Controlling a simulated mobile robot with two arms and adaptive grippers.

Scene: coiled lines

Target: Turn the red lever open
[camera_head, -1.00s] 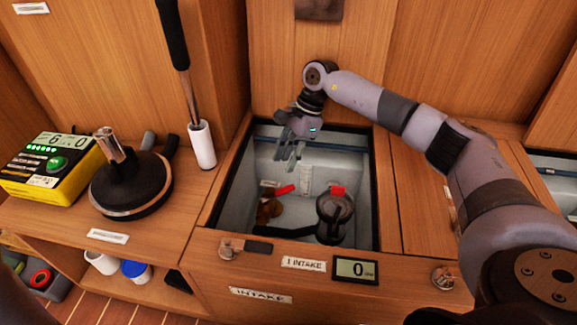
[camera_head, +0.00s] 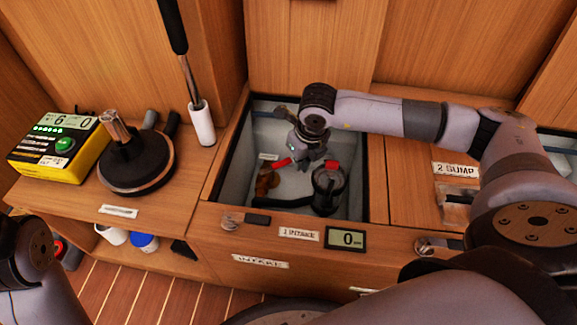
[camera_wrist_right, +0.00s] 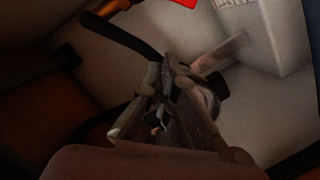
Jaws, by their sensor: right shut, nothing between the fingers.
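The red lever (camera_head: 281,162) is a short red bar beside a brass valve body (camera_head: 265,181) inside the open bin labelled 1 INTAKE. In the right wrist view a red piece (camera_wrist_right: 184,3) and brass-coloured metal (camera_wrist_right: 113,8) show at the top edge. My right gripper (camera_head: 303,164) points down into the bin, just right of the lever; I cannot tell whether it touches it. In the wrist view the fingers (camera_wrist_right: 165,115) are together and empty. My left gripper is out of view.
A dark strainer pot (camera_head: 328,190) with a red tag (camera_head: 331,164) stands at the bin's right. A black hose (camera_head: 287,203) runs along the front. The bin rim (camera_head: 213,165) surrounds the work. A yellow box (camera_head: 60,150) and round black tool (camera_head: 136,172) sit left.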

